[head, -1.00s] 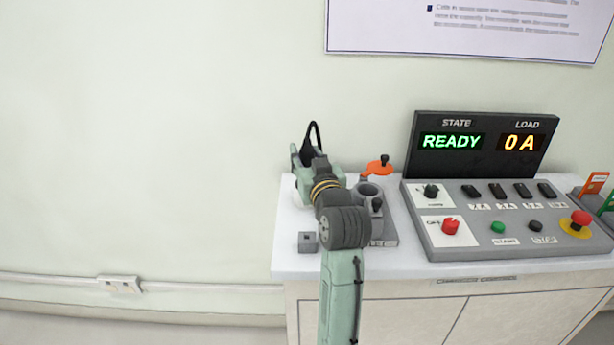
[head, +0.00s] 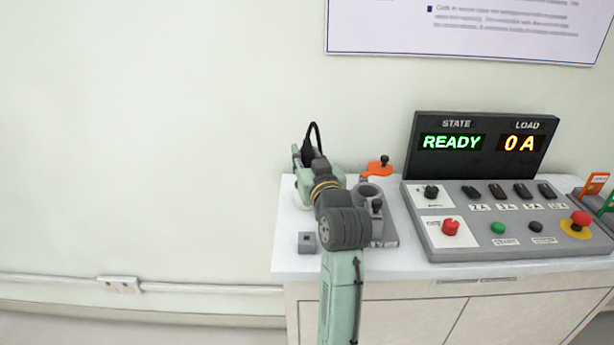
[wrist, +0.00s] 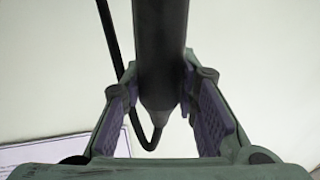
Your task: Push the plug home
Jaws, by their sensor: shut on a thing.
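My gripper (wrist: 163,100) is shut on a black plug (wrist: 160,50), which stands between the two ribbed pads in the wrist view. A black cable loops from the plug's narrow end. In the head view my gripper (head: 308,160) is at the back left of the cabinet top, with the dark plug (head: 309,148) and its cable loop rising above it. The plug's far end is hidden by my arm, so I cannot tell what it meets. A grey fixture with a round opening (head: 369,192) stands just right of my wrist, partly covered by my arm.
An orange part with a black knob (head: 379,168) sits behind the fixture. A small grey block (head: 307,242) lies at the front left. The control panel (head: 475,243) fills the right side; its display (head: 482,143) reads READY and 0 A.

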